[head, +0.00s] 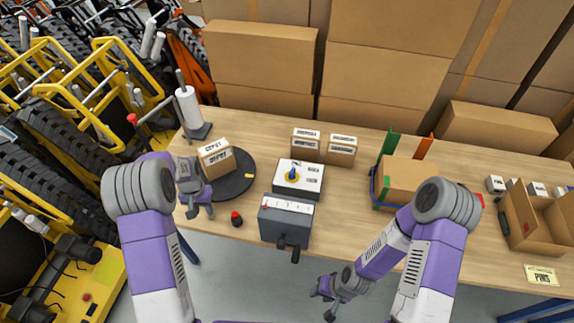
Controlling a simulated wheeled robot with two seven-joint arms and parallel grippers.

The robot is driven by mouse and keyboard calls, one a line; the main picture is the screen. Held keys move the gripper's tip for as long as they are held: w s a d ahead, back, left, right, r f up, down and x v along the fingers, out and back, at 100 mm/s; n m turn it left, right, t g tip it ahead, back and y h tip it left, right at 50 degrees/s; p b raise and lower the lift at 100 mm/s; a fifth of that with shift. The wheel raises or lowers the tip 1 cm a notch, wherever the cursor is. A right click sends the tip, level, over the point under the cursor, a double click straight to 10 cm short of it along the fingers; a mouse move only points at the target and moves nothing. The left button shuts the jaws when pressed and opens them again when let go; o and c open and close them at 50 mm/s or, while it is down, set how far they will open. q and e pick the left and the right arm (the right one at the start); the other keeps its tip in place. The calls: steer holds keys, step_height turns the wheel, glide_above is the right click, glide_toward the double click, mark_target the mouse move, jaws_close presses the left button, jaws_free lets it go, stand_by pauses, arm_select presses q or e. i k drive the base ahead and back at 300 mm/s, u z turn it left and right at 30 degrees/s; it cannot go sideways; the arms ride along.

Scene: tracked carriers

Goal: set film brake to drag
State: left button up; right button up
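No part carries a legible film brake label. A white box (310,181) with a yellow disc and an upright blue lever (293,173) stands mid-bench. Its markings are too small to read. Behind the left gripper, a white film roll (189,106) stands on a dark post base. A rod with a red knob (132,118) reaches left near it. My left gripper (201,212) is open and empty over the bench's left front, apart from the roll and the white box. My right gripper (323,305) is open and empty, low in front of the bench.
A grey box (285,222) with a scale and crank stands before the white box. A red-topped black knob (236,218) sits beside it. A carton (215,155) rests on a black turntable (239,181). Cartons (341,150) stand behind. Bare wood (345,222) lies right of the grey box.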

mark_target(292, 175)
steer(key=u, duration=0.9)
steer(key=k, duration=1.15)
steer(key=u, duration=0.6)
steer(key=i, duration=0.35)
steer(key=z, duration=1.45)
steer(key=i, duration=1.3)
steer(key=z, duration=0.85)
